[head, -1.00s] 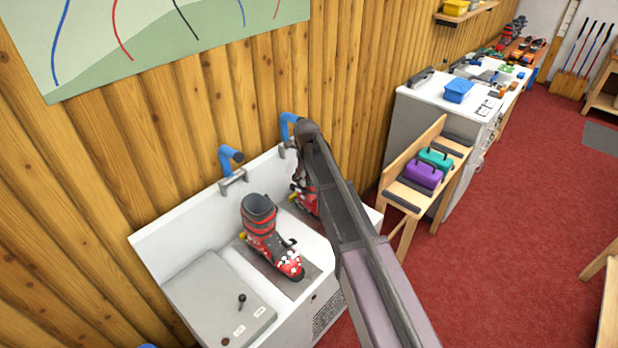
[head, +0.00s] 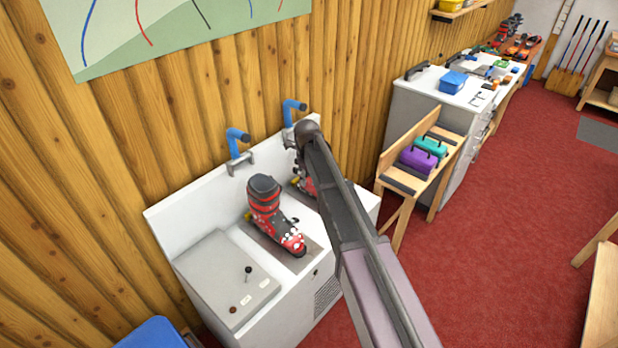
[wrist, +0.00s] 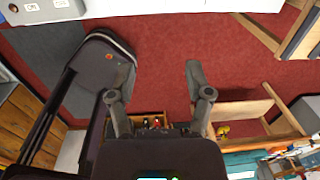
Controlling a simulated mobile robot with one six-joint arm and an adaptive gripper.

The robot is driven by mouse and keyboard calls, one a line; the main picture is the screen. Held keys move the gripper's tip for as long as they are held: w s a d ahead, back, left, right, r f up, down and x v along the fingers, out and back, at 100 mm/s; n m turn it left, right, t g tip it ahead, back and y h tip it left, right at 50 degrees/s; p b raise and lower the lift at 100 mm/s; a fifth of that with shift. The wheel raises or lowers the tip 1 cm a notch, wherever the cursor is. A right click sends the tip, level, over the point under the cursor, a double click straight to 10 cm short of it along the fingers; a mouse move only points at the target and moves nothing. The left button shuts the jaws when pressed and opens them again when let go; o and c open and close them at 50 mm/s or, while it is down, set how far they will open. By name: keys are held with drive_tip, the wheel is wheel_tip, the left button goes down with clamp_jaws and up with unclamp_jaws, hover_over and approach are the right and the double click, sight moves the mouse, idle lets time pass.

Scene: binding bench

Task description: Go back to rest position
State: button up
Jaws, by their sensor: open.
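My gripper (wrist: 158,85) shows in the wrist view with its two fingers spread apart and nothing between them. Red carpet lies beyond the fingertips. In the head view my arm reaches up from the bottom right and ends near the white bench. The gripper itself cannot be made out there. A red and black ski boot (head: 268,212) stands on the bench, left of the arm. A second red boot (head: 303,182) is mostly hidden behind the arm.
The white bench (head: 195,218) stands against the wood wall, with blue curved pipes (head: 238,138) above it. A wooden bench (head: 402,185) with purple (head: 418,160) and teal (head: 431,146) cases is right of my arm. A blue bin (head: 152,334) is lower left. Red carpet (head: 500,220) is open at right.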

drive_tip(key=shift+s, duration=0.2)
idle(0.4)
drive_tip(key=s+d+f+n+b, duration=0.3)
drive_tip(key=s+d+n, duration=0.8)
drive_tip(key=s+n, duration=0.1)
drive_tip(key=s+d+f+n+b, duration=0.3)
drive_tip(key=s+d+n, duration=0.8)
drive_tip(key=s+n, duration=0.2)
drive_tip(key=shift+s+d+g, duration=0.3)
drive_tip(key=shift+s+d, duration=0.05)
drive_tip(key=shift+d, duration=0.05)
idle(0.7)
